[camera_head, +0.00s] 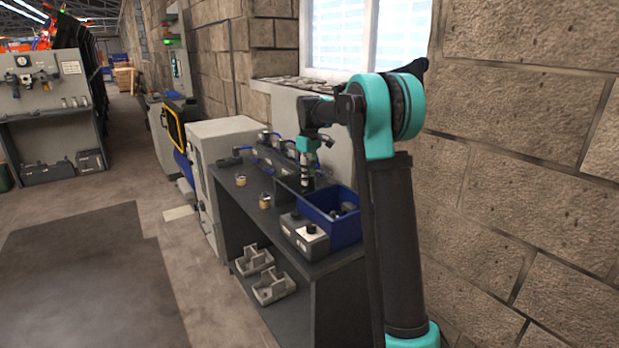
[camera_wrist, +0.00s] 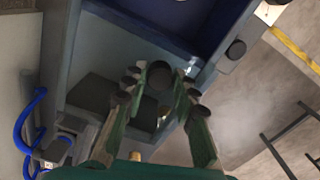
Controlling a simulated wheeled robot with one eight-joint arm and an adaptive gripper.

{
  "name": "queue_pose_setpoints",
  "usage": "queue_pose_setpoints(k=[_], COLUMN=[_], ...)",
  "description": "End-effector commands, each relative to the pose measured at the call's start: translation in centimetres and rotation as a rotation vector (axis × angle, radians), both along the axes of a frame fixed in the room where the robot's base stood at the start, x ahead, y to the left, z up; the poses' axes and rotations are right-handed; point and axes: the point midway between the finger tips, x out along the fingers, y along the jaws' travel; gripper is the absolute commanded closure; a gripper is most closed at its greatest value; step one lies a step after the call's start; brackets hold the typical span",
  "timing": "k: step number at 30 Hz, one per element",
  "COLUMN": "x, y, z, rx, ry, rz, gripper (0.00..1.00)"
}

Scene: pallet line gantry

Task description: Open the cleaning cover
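My gripper (camera_head: 307,183) reaches down over the dark bench, just behind the blue bin (camera_head: 345,230). In the wrist view my gripper (camera_wrist: 160,75) has its two green fingers apart. A dark round knob (camera_wrist: 159,76) shows between their tips; I cannot tell whether the fingers touch it. The knob appears to be on a grey-blue box or panel (camera_wrist: 92,45) beside the blue bin. This may be the cleaning cover, and it looks closed. In the head view my gripper largely hides this spot.
A grey box with a dark knob (camera_head: 311,228) stands at the bin's near side. Small brass-coloured parts (camera_head: 265,201) lie on the bench (camera_head: 235,205). Several devices line its back. Grey fixtures (camera_head: 272,287) sit on a lower shelf. A stone wall (camera_head: 530,130) is at right; open floor is at left.

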Motion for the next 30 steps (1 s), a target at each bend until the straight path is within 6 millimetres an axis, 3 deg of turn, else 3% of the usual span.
queue_pose_setpoints(k=[3, 11, 16, 30], x=[0.0, 0.0, 0.0, 0.0], y=[0.0, 0.0, 0.0, 0.0], z=[0.0, 0.0, 1.0, 9.7], rx=[0.000, 0.000, 0.000, 0.000], ry=[0.000, 0.000, 0.000, 0.000], rz=[0.000, 0.000, 0.000, 0.000], gripper=[0.55, 0.54, 0.54, 0.54])
